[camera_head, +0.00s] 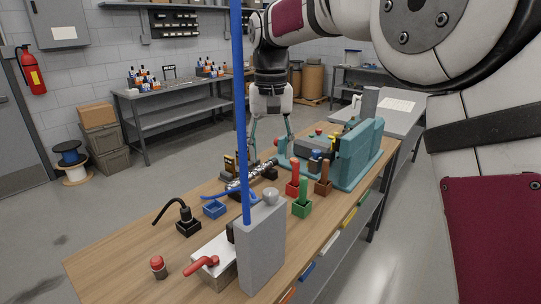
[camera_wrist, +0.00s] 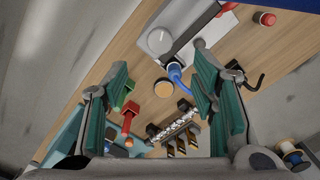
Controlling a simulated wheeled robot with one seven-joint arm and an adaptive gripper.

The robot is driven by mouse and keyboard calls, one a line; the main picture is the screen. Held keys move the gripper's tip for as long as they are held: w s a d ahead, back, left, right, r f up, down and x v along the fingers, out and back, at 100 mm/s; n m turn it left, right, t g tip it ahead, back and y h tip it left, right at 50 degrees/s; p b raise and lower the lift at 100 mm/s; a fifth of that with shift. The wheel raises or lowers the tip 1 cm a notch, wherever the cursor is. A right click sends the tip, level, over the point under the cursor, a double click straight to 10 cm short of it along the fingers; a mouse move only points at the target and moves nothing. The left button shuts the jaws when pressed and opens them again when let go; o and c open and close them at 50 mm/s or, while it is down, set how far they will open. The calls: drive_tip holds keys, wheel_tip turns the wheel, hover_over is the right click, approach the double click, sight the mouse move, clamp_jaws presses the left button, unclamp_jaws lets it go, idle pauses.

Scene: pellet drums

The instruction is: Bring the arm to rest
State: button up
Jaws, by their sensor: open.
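My gripper (camera_head: 271,142) hangs fingers-down from my arm above the far part of the wooden workbench (camera_head: 110,262). Its two teal-padded fingers are spread wide. In the wrist view my gripper (camera_wrist: 160,100) shows nothing held between the fingers. The bench top with its fixtures lies below and apart from the fingers.
A tall blue pole (camera_head: 240,110) rises by a grey block (camera_head: 262,245) at the bench's front. A teal fixture (camera_head: 361,155) stands at the right. Red (camera_head: 293,180) and green (camera_head: 303,199) handles, a silver ribbed tube (camera_head: 250,178) and a black plug (camera_head: 187,219) occupy the middle.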

drive_tip(key=s+d+r+t, duration=0.1)
drive_tip(key=s+d+r, duration=0.2)
drive_tip(key=s+d, duration=0.35)
drive_tip(key=s+d+r+t, duration=0.2)
drive_tip(key=s+d+r, duration=0.1)
drive_tip(key=s+d, duration=0.35)
drive_tip(key=s+d+f+t, duration=0.1)
drive_tip(key=s+d+f, duration=0.1)
drive_tip(key=s, duration=0.3)
drive_tip(key=s+d+f, duration=0.2)
drive_tip(key=s, duration=0.3)
drive_tip(key=s+d+f+m+t, duration=0.1)
drive_tip(key=s+d+f, duration=0.1)
drive_tip(key=s, duration=0.4)
drive_tip(key=shift+d+f+t, duration=0.25)
drive_tip(key=shift+d+t, duration=0.05)
drive_tip(key=shift+d, duration=0.2)
drive_tip(key=shift+s, duration=0.1)
